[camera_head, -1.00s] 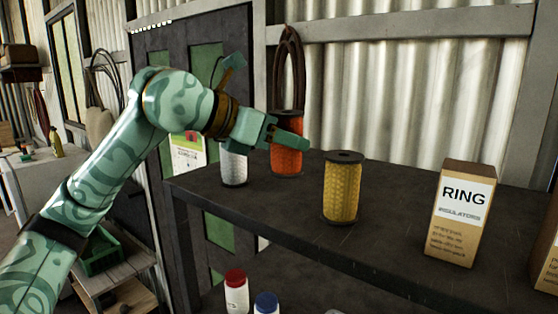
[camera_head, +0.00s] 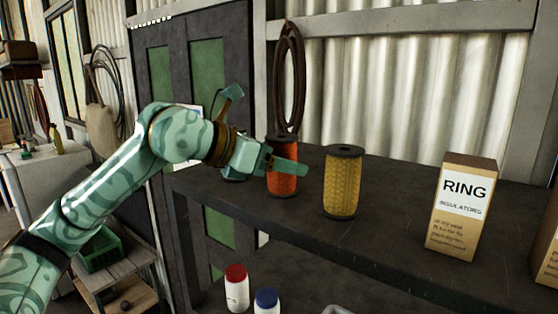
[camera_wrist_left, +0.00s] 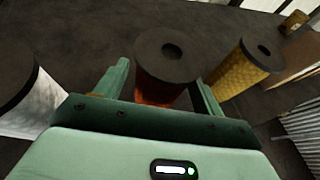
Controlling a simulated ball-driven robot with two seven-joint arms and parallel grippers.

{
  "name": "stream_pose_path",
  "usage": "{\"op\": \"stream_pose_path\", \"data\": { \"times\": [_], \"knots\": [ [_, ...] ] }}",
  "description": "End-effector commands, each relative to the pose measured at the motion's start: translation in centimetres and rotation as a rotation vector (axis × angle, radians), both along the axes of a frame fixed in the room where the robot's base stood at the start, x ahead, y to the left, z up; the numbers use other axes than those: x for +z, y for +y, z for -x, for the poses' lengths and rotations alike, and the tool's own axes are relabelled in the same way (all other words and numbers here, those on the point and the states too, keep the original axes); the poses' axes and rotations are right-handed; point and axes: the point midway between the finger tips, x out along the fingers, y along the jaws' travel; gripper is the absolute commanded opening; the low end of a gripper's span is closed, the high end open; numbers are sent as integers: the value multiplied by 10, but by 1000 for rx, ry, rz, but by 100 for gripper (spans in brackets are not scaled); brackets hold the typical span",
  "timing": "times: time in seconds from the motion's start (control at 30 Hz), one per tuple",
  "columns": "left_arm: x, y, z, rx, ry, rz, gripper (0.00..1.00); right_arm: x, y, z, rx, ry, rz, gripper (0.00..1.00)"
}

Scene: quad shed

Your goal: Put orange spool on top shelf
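The orange spool (camera_head: 281,181) has dark end discs and is upright over the dark top shelf (camera_head: 395,214), left of the yellow spool. My left gripper (camera_head: 288,165) has its fingers on either side of the orange spool. In the left wrist view, the spool's dark top disc (camera_wrist_left: 170,55) lies between the fingers (camera_wrist_left: 163,88), which appear shut on its body under the disc. Its base looks at or very near the shelf surface; I cannot tell if it touches. My right gripper is not in view.
The yellow spool (camera_head: 343,183) stands close on the right. A white spool (camera_wrist_left: 28,103) is close on the other side, hidden behind my gripper in the head view. A RING box (camera_head: 460,208) stands further right. Red-capped (camera_head: 236,287) and blue-capped (camera_head: 266,301) bottles are below the shelf.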

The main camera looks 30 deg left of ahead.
Motion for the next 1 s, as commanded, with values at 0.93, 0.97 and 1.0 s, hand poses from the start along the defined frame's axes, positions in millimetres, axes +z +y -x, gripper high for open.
{"op": "stream_pose_path", "data": {
  "times": [0.93,0.97,1.0],
  "knots": [
    [46,49,96,2,1,-1,68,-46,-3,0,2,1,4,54],
    [47,50,97,2,1,-1,68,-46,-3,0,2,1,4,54],
    [48,50,98,1,1,-1,68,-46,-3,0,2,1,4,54]
  ]
}}
